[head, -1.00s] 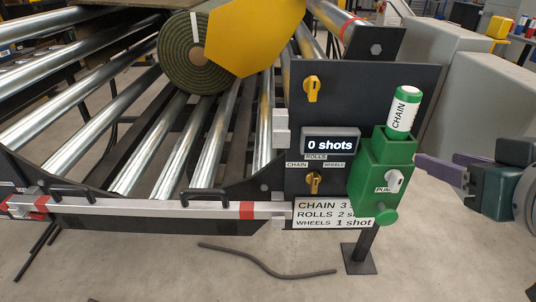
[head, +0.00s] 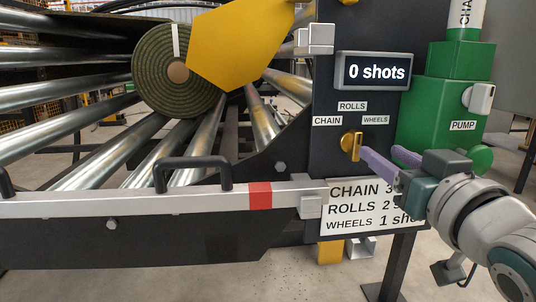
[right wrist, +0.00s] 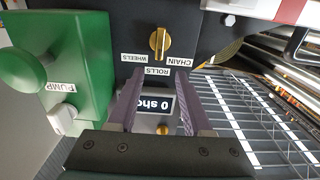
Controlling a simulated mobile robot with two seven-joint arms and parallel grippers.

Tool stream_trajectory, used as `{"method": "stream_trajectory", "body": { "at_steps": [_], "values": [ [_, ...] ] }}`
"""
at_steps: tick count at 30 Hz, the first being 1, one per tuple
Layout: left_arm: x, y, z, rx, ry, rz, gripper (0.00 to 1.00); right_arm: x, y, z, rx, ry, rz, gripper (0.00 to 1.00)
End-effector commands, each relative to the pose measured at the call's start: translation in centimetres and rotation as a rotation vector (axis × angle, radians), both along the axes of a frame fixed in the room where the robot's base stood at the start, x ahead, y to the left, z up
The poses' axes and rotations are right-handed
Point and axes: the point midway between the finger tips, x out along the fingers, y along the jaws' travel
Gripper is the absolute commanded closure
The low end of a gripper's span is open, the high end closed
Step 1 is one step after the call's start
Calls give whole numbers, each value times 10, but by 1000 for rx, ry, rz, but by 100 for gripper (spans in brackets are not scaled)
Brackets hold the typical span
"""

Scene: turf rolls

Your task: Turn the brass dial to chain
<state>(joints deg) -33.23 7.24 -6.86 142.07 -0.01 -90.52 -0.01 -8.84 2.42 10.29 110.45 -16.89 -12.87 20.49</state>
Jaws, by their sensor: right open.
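The brass dial (head: 352,147) is on the dark panel (head: 330,190), with the ROLLS label (head: 352,106) above it, CHAIN (head: 327,121) to its left and WHEELS (head: 375,120) to its right. Its grip stands upright, in line with ROLLS. The dial also shows in the right wrist view (right wrist: 159,42), where the labels appear upside down. My right gripper (head: 380,153) is open and empty, its purple fingers pointing at the dial. In the wrist view the fingertips (right wrist: 160,77) appear short of it, one on either side of its line. My left gripper is out of view.
The green pump (head: 430,105) stands out from the panel just right of the dial. A display (head: 373,72) reading "0 shots" sits above, and a sign (head: 365,207) listing shots is below. A turf roll (head: 178,72) rests on rollers at the left.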

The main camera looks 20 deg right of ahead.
Motion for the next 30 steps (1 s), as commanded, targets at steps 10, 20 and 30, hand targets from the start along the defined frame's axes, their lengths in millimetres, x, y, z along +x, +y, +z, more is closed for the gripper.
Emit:
{"method": "stream_trajectory", "body": {
  "at_steps": [10, 20, 30],
  "values": [
    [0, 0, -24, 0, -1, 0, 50, 56, -13, -1, -4, -2, 1, 50],
    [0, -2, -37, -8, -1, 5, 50, 90, -21, 0, -1, 0, 1, 50],
    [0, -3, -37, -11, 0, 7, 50, 92, -22, 1, -1, 2, 1, 53]
  ]
}}
